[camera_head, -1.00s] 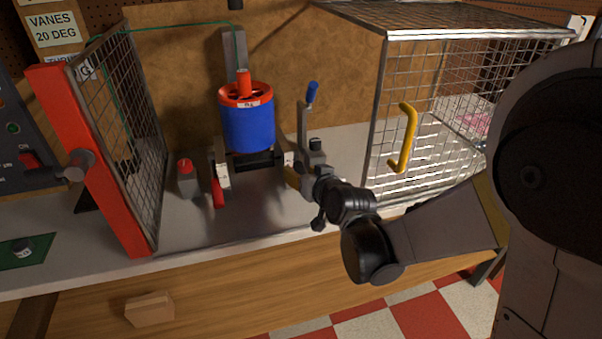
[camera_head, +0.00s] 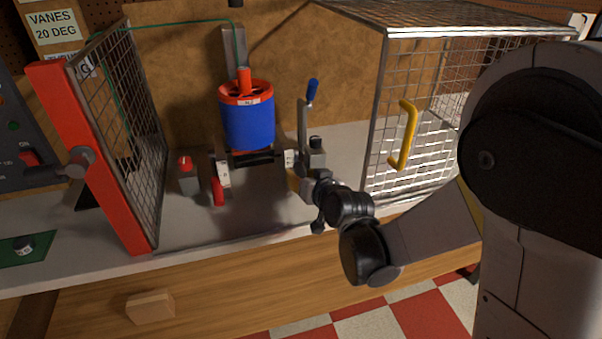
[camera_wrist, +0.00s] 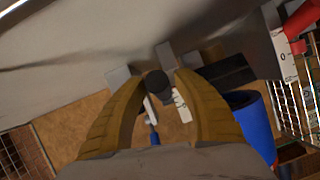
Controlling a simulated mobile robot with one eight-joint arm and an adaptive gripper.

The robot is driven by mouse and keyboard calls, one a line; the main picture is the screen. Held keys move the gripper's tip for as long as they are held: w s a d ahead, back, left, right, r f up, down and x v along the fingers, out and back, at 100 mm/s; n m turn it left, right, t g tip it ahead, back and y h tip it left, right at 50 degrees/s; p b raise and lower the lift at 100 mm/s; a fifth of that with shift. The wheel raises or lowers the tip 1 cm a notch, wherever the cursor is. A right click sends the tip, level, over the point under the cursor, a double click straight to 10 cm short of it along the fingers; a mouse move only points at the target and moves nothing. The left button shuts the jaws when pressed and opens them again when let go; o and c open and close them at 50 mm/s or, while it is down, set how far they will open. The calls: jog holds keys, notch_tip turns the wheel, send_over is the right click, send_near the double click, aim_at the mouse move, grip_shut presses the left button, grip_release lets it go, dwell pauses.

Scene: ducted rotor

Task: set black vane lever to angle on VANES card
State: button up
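The VANES card (camera_head: 52,27) at the upper left reads 20 DEG. The blue ducted rotor (camera_head: 248,125) with its red top stands on a mount on the bench. A black knob (camera_head: 316,143), likely the vane lever's, tops a grey block right of the rotor. My gripper (camera_head: 298,180) is low beside that block, its fingers partly hidden. In the wrist view my gripper (camera_wrist: 160,78) has its two yellow-brown fingers apart, with a black round knob (camera_wrist: 158,85) between the tips. Small gaps seem to show on both sides. The lever's angle cannot be read.
A blue-handled crank (camera_head: 312,92) rises just behind the black knob. A red-topped switch (camera_head: 185,170) and a red lever (camera_head: 218,191) stand left of it. A red-framed mesh guard (camera_head: 92,160) is at left, a mesh cage with yellow handle (camera_head: 406,135) at right.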

jog(key=shift+o, duration=0.2)
jog(key=shift+w, duration=0.15)
jog(key=shift+r, duration=0.1)
jog(key=v, duration=1.2)
jog(key=s+d+m+g+h, duration=0.2)
jog(key=s+d+g+h, duration=0.3)
jog(key=s+d, duration=0.9)
jog(key=s, duration=0.4)
jog(key=shift+d+g, duration=0.25)
jog(key=shift+g, duration=0.05)
